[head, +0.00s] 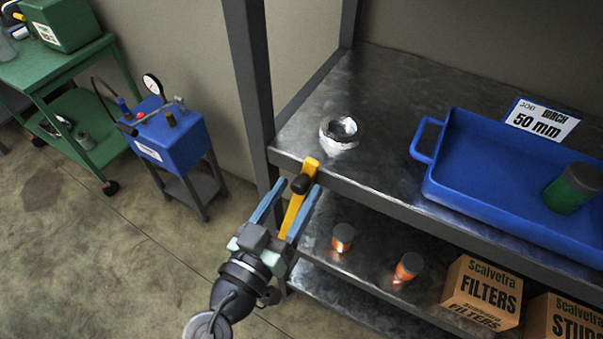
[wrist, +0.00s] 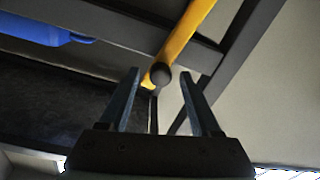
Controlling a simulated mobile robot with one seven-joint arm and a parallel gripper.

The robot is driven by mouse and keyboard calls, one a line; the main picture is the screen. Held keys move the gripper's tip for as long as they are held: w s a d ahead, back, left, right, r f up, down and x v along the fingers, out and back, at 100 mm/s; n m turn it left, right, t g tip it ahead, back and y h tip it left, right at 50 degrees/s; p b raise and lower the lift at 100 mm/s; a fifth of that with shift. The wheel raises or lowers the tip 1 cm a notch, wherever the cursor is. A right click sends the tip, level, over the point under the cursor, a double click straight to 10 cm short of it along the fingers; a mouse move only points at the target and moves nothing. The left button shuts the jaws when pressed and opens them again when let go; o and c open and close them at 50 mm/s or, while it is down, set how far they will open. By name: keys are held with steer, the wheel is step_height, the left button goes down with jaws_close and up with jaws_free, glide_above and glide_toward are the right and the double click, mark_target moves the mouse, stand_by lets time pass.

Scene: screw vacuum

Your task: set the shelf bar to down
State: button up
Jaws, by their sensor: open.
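The shelf bar (head: 293,215) is a yellow bar with a black knob (head: 300,184), at the left front corner of the metal shelf. In the head view it slants from the shelf's front edge down between my fingers; I cannot tell its exact tilt. My gripper (head: 298,188) is open, with one blue finger on each side of the bar. In the wrist view, the yellow bar (wrist: 188,36) comes in from the top, and its knob (wrist: 161,76) lies between the fingertips of my gripper (wrist: 160,71), with visible gaps to both.
A blue tray (head: 455,199) holding a green jar (head: 573,187) and a metal ring (head: 339,132) are on the shelf top (head: 375,100). The shelf post (head: 250,85) stands close behind the bar. Orange-and-grey jars and boxes (head: 482,291) fill the lower shelf.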

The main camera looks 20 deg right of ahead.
steer(key=shift+x, duration=1.5)
steer(key=shift+c, duration=0.2)
jaws_close()
steer(key=shift+f, duration=0.1)
